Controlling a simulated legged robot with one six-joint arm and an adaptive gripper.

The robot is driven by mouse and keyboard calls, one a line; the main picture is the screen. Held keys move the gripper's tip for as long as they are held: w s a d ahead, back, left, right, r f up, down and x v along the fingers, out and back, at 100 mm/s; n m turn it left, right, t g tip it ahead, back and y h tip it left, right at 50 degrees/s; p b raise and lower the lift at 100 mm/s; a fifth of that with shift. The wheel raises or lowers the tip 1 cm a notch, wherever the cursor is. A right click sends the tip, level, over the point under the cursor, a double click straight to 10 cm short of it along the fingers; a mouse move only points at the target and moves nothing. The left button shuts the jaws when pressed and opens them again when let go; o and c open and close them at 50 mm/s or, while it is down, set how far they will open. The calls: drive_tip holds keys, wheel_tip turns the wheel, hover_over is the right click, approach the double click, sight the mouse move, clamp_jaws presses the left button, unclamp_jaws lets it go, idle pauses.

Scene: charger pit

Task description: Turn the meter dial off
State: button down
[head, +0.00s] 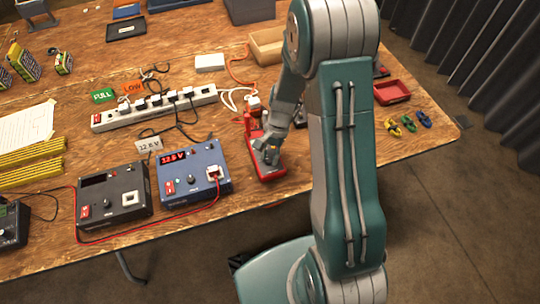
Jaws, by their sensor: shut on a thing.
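The meter (265,174) is a red handheld case with a grey face, lying near the front edge of the wooden table, right of the blue charger. My gripper (270,156) comes down onto its face from above, with its fingers shut at the place of the dial. The dial itself is hidden behind the fingers, so its setting cannot be read.
A blue charger (190,180) with a lit red display and a dark charger (112,200) stand to the left, joined by a red cable. A white power strip (150,108) lies behind them. A red tray (392,92) and small coloured clips (408,124) lie to the right.

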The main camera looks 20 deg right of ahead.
drive_tip(key=shift+n, duration=0.4)
drive_tip(key=shift+c, duration=2)
unclamp_jaws()
drive_tip(key=shift+w, duration=0.1)
drive_tip(key=v, duration=1.2)
drive_tip(key=shift+a, duration=0.2)
drive_tip(key=shift+w, duration=0.1)
